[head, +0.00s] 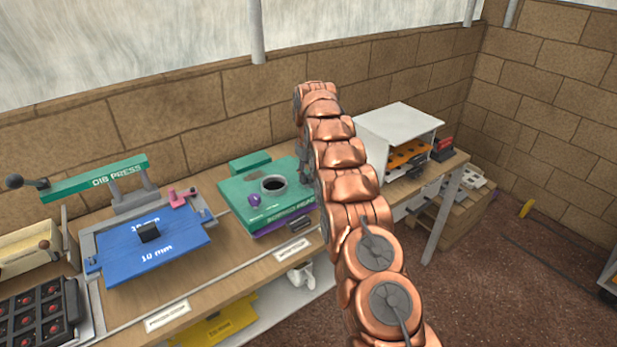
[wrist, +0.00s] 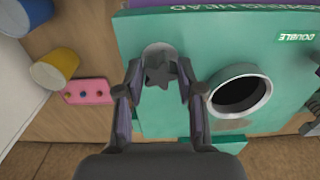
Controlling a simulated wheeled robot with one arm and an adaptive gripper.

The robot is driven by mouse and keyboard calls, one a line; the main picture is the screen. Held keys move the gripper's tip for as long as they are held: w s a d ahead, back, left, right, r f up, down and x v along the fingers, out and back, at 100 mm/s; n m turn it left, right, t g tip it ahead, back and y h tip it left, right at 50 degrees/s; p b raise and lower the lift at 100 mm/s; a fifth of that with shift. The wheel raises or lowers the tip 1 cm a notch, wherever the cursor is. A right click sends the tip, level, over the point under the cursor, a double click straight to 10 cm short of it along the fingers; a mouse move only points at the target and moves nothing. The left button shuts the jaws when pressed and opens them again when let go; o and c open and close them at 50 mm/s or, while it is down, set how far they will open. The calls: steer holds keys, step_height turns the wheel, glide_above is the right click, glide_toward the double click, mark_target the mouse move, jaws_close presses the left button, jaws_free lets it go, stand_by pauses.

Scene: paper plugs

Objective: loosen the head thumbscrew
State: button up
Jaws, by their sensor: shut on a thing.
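In the head view my arm mostly hides the gripper and the thumbscrew.
A purple knob (head: 254,200) stands on the head's near left. The blue plate (head: 160,250) and green-handled press (head: 95,180) are further left. A white open box (head: 397,122) stands right of my arm. The wrist view shows a pink holed block (wrist: 88,92) and a yellow cup (wrist: 52,71).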

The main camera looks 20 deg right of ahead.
mark_target(309, 176)
steer(key=n, duration=0.4)
steer(key=shift+s+f, duration=0.1)
steer(key=shift+f, duration=0.05)
steer(key=n, duration=0.3)
steer(key=shift+b, duration=0.35)
steer(key=o, duration=1.1)
steer(key=shift+o, duration=0.2)
steer(key=shift+r, duration=0.2)
steer(key=shift+r+p, duration=1.1)
steer(key=shift+r, duration=0.85)
